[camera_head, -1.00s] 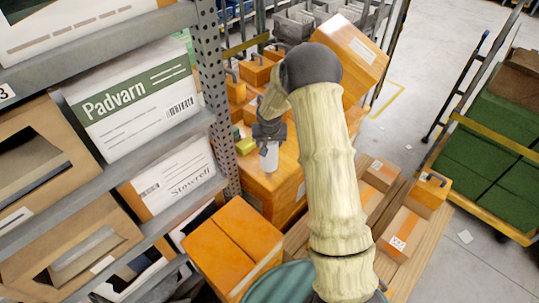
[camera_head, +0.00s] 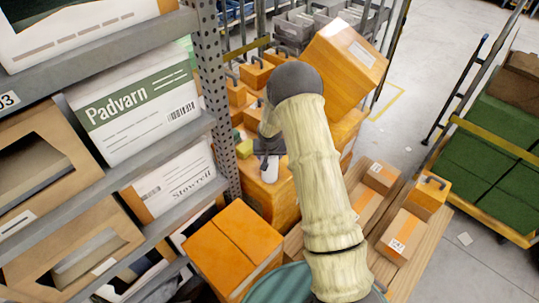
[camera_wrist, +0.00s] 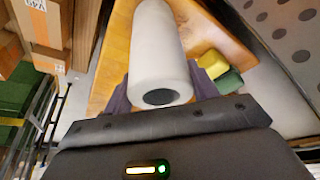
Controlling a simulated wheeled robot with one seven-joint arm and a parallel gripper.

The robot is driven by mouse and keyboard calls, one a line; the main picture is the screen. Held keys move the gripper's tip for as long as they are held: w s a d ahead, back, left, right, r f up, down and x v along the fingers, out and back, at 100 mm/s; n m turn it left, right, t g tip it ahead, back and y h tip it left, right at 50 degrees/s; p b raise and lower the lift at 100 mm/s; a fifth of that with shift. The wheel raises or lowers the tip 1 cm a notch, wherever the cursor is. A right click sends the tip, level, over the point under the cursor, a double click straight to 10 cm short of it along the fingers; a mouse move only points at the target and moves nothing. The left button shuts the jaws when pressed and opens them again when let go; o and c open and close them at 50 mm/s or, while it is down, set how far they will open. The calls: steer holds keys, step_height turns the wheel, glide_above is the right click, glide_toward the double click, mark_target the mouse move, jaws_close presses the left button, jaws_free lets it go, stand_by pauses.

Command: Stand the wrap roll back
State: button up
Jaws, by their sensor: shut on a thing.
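The wrap roll is a white cylinder (camera_head: 270,171) in the head view, below my gripper (camera_head: 268,150). In the wrist view the wrap roll (camera_wrist: 158,45) shows its near end with a dark core hole, between the dark fingers of my gripper (camera_wrist: 163,92). My gripper is shut on it. The roll looks roughly upright over the top of a large orange box (camera_head: 268,200). I cannot tell whether its lower end touches that top. My arm hides part of the box.
A yellow block (camera_head: 244,149) and a green block (camera_wrist: 230,80) lie close beside the roll. Several orange weights with handles (camera_head: 256,74) stand behind. A rack post (camera_head: 217,100) rises close on the left. A tilted orange box (camera_head: 345,60) is at the right behind my arm.

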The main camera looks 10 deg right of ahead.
steer(key=shift+f, duration=0.1)
steer(key=o, duration=1)
steer(key=shift+o, duration=0.2)
steer(key=b+v, duration=0.3)
steer(key=v, duration=0.9)
steer(key=shift+w, duration=0.1)
